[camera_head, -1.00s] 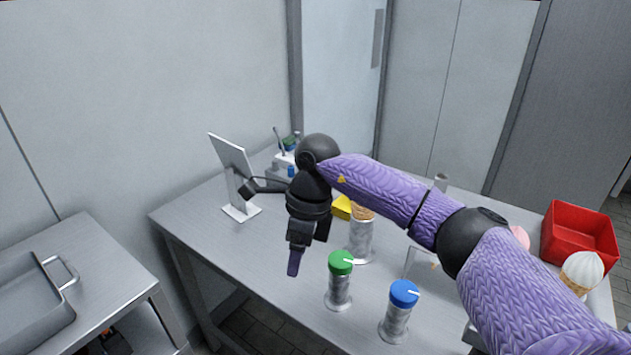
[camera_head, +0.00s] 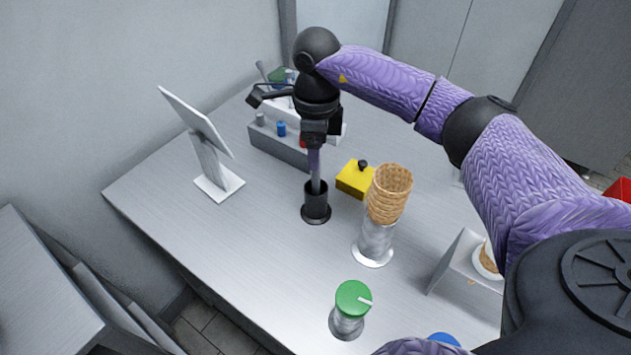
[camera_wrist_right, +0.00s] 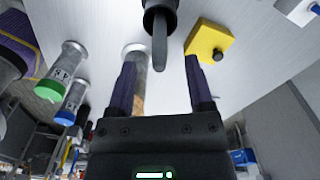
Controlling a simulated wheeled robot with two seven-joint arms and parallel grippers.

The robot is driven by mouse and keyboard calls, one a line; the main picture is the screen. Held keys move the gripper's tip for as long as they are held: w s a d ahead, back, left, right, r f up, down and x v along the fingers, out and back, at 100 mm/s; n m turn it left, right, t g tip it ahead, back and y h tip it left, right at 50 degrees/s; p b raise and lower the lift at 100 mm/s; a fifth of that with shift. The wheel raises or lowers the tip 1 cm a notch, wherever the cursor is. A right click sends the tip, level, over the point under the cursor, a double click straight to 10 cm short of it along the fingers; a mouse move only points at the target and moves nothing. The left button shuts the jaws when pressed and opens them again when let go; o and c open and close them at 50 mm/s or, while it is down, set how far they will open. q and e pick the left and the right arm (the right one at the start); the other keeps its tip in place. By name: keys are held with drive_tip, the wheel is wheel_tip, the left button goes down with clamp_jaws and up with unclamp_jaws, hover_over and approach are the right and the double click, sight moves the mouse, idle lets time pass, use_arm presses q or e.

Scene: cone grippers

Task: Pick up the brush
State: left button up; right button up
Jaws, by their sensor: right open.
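A dark grey handle (camera_wrist_right: 160,50), which looks like the brush's, stands up out of a round black holder (camera_head: 317,212) on the steel table. Its lower end is hidden in the holder. My right gripper (camera_head: 316,183) points down over this holder and is open. In the right wrist view the handle's end shows between the two purple fingertips (camera_wrist_right: 160,65), with a gap on each side. In the head view the gripper covers the handle. My left gripper is in neither view.
A yellow box (camera_head: 354,180) with a black knob stands right of the holder. A stack of cones (camera_head: 388,193), a green-lidded shaker (camera_head: 352,300) and a white-based screen (camera_head: 207,150) stand around. A grey caddy (camera_head: 277,146) is behind. The front-left tabletop is clear.

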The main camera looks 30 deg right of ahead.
wheel_tip(320, 180, down, 4)
drive_tip(key=shift+f+b, duration=0.2)
drive_tip(key=shift+b, duration=0.25)
drive_tip(key=shift+r, duration=0.1)
clamp_jaws()
drive_tip(key=shift+r, duration=0.1)
wheel_tip(320, 180, up, 10)
drive_tip(key=shift+f+p, duration=0.1)
drive_tip(key=shift+p, duration=1.1)
